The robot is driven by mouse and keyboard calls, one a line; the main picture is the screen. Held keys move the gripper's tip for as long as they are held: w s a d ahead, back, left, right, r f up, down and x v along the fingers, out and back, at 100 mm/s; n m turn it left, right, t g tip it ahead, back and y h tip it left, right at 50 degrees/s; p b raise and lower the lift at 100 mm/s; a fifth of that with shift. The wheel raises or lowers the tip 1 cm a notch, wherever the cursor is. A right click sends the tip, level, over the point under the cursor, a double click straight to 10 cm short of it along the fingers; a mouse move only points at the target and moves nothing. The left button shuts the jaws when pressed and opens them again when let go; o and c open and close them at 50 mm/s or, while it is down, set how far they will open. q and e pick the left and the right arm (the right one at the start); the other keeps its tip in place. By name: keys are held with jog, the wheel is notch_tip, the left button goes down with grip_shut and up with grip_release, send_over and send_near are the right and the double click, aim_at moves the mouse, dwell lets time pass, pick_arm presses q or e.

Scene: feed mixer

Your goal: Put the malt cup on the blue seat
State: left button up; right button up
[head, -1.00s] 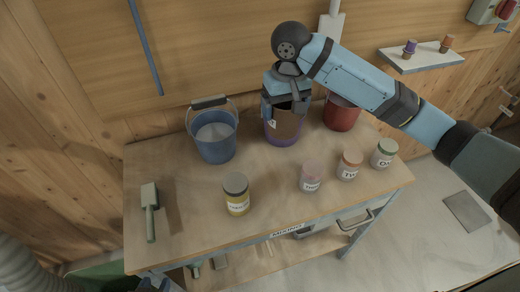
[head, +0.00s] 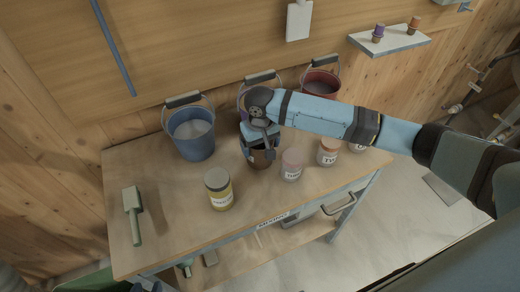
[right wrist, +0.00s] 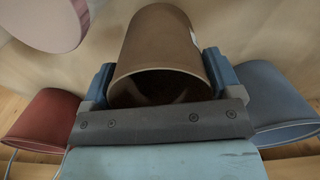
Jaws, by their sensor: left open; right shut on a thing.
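The malt cup, a brown cup (head: 261,160), is in my right gripper (head: 258,146) above the workbench, in front of the purple bucket. In the right wrist view the cup (right wrist: 160,42) sits between the two blue fingers (right wrist: 165,82), its open mouth facing the camera and its inside dark. A white label edge shows on its side. My left gripper (head: 150,286) shows only in part at the bottom edge of the head view, open and away from the cup. I cannot make out a blue seat; a blue bucket (head: 193,140) stands at the bench's back left.
Another jar is partly behind my right arm.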

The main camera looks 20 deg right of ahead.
jog(key=shift+f, duration=1.35)
jog(key=o, duration=0.8)
jog(key=shift+f, duration=0.1)
jog(key=shift+c, duration=0.2)
